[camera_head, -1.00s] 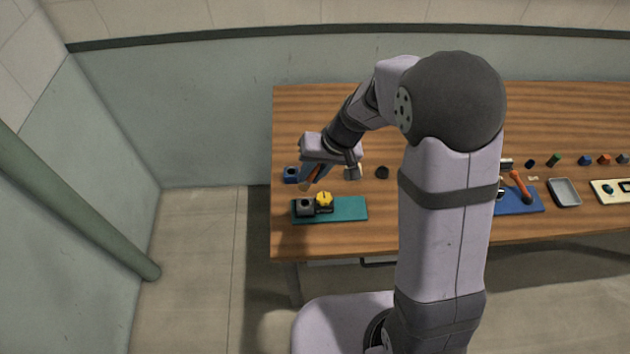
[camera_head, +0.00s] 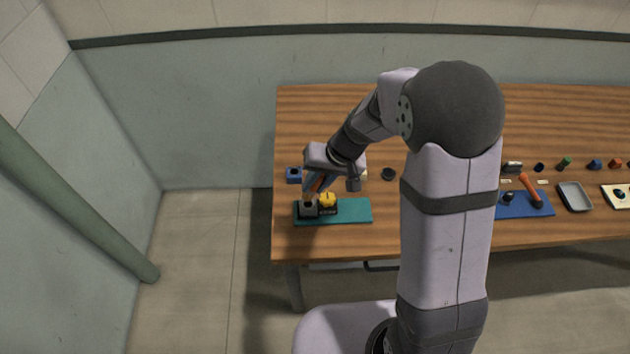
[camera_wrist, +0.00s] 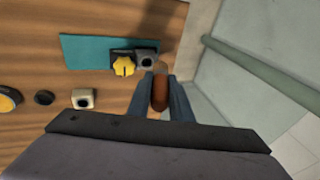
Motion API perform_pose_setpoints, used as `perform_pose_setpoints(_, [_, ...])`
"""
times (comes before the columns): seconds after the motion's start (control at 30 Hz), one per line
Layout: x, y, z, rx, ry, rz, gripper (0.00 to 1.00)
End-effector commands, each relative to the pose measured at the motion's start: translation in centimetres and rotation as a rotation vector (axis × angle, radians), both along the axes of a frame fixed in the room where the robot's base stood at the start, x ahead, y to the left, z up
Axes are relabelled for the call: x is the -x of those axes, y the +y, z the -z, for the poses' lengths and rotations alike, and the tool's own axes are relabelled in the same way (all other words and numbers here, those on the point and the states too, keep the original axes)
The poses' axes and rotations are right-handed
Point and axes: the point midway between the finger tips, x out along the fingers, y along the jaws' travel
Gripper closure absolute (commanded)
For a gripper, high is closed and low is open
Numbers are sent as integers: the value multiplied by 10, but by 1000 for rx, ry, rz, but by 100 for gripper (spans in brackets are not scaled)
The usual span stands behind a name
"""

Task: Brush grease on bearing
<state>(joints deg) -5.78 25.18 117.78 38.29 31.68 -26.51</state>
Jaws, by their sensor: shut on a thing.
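My gripper (camera_wrist: 160,92) is shut on a brush with a brown-orange handle (camera_wrist: 160,100). In the head view the brush (camera_head: 317,185) points down toward a dark grey block with a round hole (camera_head: 308,209), which looks like the bearing housing. This block also shows in the wrist view (camera_wrist: 147,57), just beyond the brush; the brush tip is hard to make out and I cannot tell whether it touches. A yellow knob (camera_head: 327,199) stands right beside the block. Both are on the teal mat (camera_head: 352,211).
A blue block (camera_head: 293,175) is behind the mat at the left. A black disc (camera_head: 388,174) and a cream block (camera_wrist: 83,98) lie on the wooden table (camera_head: 330,110). On the right are a blue mat (camera_head: 512,208), a grey tray (camera_head: 575,196) and several small parts.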

Motion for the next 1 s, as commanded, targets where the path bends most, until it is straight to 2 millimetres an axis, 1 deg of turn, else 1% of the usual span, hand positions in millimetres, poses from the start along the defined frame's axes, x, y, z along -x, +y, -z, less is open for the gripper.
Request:
perform_pose_setpoints(0.03, [0, 0, 4, 0, 0, 0, 100])
perform_pose_setpoints(0.1, [0, 0, 4, 0, 0, 0, 100])
perform_pose_setpoints(0.4, [0, 0, 3, 0, -1, 0, 100])
perform_pose_setpoints(0.73, [0, 0, -7, 0, 1, 1, 100])
perform_pose_setpoints(1.0, [0, 0, 0, 0, 0, 0, 100])
